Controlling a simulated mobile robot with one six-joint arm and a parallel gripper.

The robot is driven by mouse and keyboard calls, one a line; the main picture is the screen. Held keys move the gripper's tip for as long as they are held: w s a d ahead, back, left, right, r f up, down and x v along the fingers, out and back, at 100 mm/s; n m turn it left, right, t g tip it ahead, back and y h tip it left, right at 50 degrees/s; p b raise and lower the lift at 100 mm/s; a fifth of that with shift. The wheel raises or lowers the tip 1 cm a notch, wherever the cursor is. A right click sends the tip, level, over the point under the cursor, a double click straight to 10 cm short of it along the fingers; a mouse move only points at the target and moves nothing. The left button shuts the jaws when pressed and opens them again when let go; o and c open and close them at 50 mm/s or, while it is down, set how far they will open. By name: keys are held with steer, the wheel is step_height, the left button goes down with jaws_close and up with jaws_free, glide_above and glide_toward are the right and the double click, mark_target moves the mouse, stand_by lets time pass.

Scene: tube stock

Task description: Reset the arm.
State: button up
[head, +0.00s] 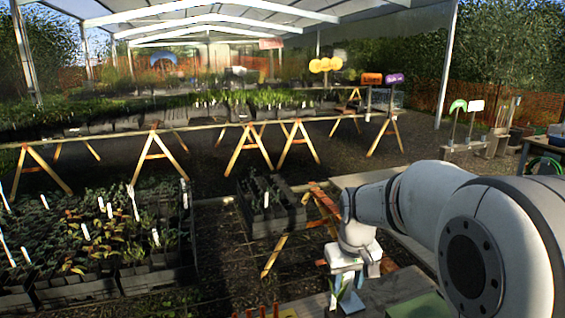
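My arm reaches in from the right edge of the head view, white with dark joint rings. My gripper (349,290) hangs downward at its end, above or beside a grey work surface (390,287) at the bottom of the picture. Small green and blue shapes show at the fingertips. I cannot tell whether these are parts of the gripper, something held, or things behind it. Whether the fingers are open or shut is unclear.
A green flat item (420,306) lies on the work surface, and thin orange uprights stand at the bottom edge. Black crates of seedlings (75,290) fill the left. A smaller plant crate (277,222) stands left of my gripper. Trestle tables (225,124) with plants stand behind.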

steer(key=s+r+m+t, duration=0.1)
steer(key=s+m, duration=0.1)
steer(key=s, duration=1.6)
steer(key=shift+s+r+t, duration=0.15)
steer(key=shift+r+t, duration=0.25)
